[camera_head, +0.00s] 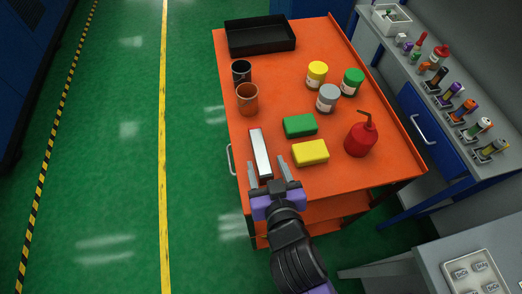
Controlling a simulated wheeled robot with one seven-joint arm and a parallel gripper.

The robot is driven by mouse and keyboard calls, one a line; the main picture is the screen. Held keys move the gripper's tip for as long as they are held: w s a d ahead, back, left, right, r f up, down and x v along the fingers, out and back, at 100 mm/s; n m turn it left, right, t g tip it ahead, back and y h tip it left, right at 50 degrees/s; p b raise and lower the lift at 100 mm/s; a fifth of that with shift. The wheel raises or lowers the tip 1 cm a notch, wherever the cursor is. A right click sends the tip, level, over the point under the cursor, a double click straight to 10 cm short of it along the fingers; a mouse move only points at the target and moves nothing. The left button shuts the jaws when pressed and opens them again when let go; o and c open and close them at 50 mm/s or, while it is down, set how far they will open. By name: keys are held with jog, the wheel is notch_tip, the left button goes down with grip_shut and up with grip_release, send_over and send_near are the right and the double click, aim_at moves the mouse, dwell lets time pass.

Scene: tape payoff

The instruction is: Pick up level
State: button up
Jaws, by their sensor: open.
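The level (259,151) is a slim white and dark bar. It lies lengthwise near the left edge of the orange cart top (230,115). My gripper (266,163) is open, with its two fingers apart and pointing toward the far side of the cart. The near end of the level appears between the fingers, close to the left one. I cannot tell whether the fingers are above the level or down at its sides, or whether they touch it.
Right of the level are a green sponge (300,125), a yellow sponge (310,152) and a red oil can (361,138). Beyond it stand an orange cup (248,99), a black cup (241,71), several paint cans (328,98) and a black tray (261,48). Green floor is clear at left.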

aim_at(262, 159)
jog(key=shift+p+x, duration=0.7)
jog(key=shift+x, duration=2.4)
jog(key=shift+a+r, duration=0.1)
jog(key=shift+a, duration=0.05)
grip_shut()
